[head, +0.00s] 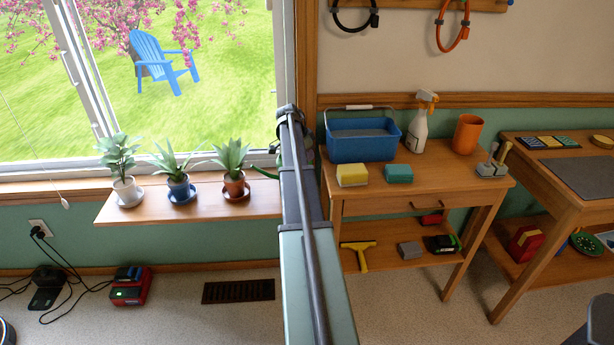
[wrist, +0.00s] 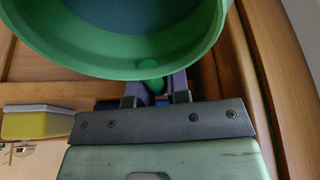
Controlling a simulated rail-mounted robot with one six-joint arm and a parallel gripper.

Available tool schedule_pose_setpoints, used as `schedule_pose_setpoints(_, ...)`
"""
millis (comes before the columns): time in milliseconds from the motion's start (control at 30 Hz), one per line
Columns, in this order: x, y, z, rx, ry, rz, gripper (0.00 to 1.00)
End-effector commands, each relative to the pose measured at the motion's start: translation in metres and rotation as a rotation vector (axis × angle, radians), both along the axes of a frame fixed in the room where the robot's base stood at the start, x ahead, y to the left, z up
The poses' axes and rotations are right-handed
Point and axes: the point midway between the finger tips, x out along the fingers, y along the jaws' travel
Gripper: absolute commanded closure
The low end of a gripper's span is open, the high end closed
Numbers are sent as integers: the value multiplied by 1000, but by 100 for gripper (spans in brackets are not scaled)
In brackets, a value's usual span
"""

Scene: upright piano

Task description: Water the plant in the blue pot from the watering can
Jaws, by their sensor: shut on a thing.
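The plant in the blue pot (head: 178,184) stands upright on a blue saucer on the window shelf, between two other potted plants. The green watering can (wrist: 62,48) fills the top of the wrist view, with its round rim and dark inside showing. My gripper (wrist: 155,95) is shut on the can at its near side. In the head view my arm hides the gripper and most of the can. A thin green part of the can (head: 265,173) sticks out left of the arm, near the plant in the terracotta pot (head: 235,184). I cannot tell whether water is in the can.
A plant in a white pot (head: 125,187) stands left on the shelf (head: 103,214). Right of my arm a wooden cart (head: 420,187) holds a blue bucket (head: 361,146), sponges, a spray bottle (head: 420,125) and an orange cup (head: 467,134). The window is behind the plants.

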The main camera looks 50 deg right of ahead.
Motion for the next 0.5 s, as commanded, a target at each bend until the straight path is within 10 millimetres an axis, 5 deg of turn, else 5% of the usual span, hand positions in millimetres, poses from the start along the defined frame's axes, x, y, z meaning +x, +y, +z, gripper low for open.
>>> schedule_pose_setpoints(33, 0, 0, -13, 0, 0, 0, 100)
schedule_pose_setpoints(267, 0, 0, -18, 0, 0, 0, 100)
schedule_pose_setpoints(500, 3, -3, -61, 0, 0, 0, 100)
